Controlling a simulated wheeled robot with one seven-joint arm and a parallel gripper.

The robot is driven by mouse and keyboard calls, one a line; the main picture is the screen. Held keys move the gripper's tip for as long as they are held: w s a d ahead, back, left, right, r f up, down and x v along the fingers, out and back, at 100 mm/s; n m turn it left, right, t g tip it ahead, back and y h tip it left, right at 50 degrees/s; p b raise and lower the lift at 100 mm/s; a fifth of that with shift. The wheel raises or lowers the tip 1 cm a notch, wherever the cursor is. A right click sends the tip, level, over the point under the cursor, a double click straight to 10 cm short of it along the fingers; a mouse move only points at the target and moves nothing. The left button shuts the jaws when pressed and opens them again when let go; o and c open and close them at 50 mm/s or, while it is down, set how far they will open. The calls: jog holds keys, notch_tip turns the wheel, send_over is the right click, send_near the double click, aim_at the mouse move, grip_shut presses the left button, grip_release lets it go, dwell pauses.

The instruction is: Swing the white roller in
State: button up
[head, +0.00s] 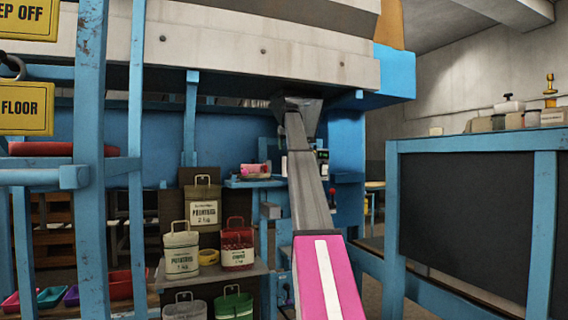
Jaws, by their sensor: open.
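I cannot make out a white roller in the head view. My arm reaches forward from the bottom centre, and my gripper (297,104) seems to be the dark flared shape at its far end. It is small and hard to read against the machine, but it looks open, with nothing seen between its fingers. It is just below the pale beam (220,45) of the blue-framed machine (346,150). A red roller-like bar (62,148) lies across the blue frame at the left.
Labelled sacks or bags, one white (181,252) and one red (237,245), stand on a low shelf. Blue posts (89,150) rise at the left. A dark blue-framed panel (470,220) blocks the right. Coloured trays (50,297) sit low left.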

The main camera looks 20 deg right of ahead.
aim_at(284, 161)
jog(key=x, duration=0.8)
jog(key=shift+w+f, duration=0.1)
jog(key=shift+f, duration=0.25)
grip_shut()
